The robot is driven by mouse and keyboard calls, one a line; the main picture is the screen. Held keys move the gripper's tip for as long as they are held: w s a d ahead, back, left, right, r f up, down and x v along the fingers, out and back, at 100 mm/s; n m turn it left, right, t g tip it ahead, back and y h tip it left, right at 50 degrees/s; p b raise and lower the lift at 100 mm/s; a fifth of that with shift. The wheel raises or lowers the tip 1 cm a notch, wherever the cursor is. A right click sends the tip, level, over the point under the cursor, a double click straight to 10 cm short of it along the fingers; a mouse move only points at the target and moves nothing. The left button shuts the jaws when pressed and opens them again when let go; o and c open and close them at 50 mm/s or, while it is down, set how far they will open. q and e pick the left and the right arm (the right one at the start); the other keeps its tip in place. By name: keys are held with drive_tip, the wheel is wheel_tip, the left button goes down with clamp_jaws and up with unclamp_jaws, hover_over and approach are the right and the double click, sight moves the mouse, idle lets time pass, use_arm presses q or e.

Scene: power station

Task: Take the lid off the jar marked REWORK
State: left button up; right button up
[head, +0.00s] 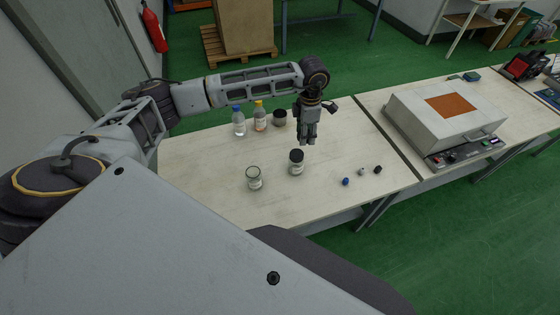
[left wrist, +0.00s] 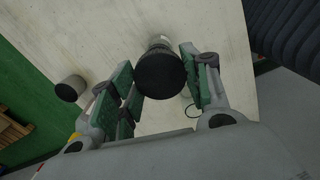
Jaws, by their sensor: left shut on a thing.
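My left gripper (head: 308,141) points down above the table, just behind a black-lidded jar (head: 296,165). Another dark-lidded jar (head: 280,118) stands farther back and also shows in the left wrist view (left wrist: 70,88). The jar labels are too small to read. My right gripper is not in view.
A blue-capped bottle (head: 238,125) and an orange-capped bottle (head: 259,120) stand at the back left of the table (head: 210,185). Several small parts (head: 361,172) lie at the right front. A large grey device (head: 445,120) stands farther right. The table's front middle is clear.

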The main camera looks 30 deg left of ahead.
use_arm(q)
drive_tip(key=n, duration=0.2)
drive_tip(key=a+n, duration=0.1)
drive_tip(key=n, duration=0.1)
drive_tip(key=f+n+b, duration=0.1)
drive_tip(key=n, duration=0.1)
drive_tip(key=shift+s+a+n, duration=0.25)
drive_tip(key=shift+s+n, duration=0.1)
drive_tip(key=shift+n, duration=0.05)
drive_tip(key=a+n+b, duration=0.1)
drive_tip(key=a+n, duration=0.1)
drive_tip(key=n, duration=0.4)
drive_tip(key=n+b, duration=0.6)
drive_tip(key=n, duration=1.1)
hover_over(276, 167)
wheel_tip(276, 167, down, 10)
drive_tip(key=shift+f, duration=0.15)
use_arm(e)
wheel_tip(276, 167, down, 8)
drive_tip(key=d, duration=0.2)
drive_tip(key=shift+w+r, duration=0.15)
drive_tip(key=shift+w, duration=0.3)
use_arm(q)
drive_tip(key=shift+f+p, duration=0.1)
drive_tip(key=shift+p, duration=0.2)
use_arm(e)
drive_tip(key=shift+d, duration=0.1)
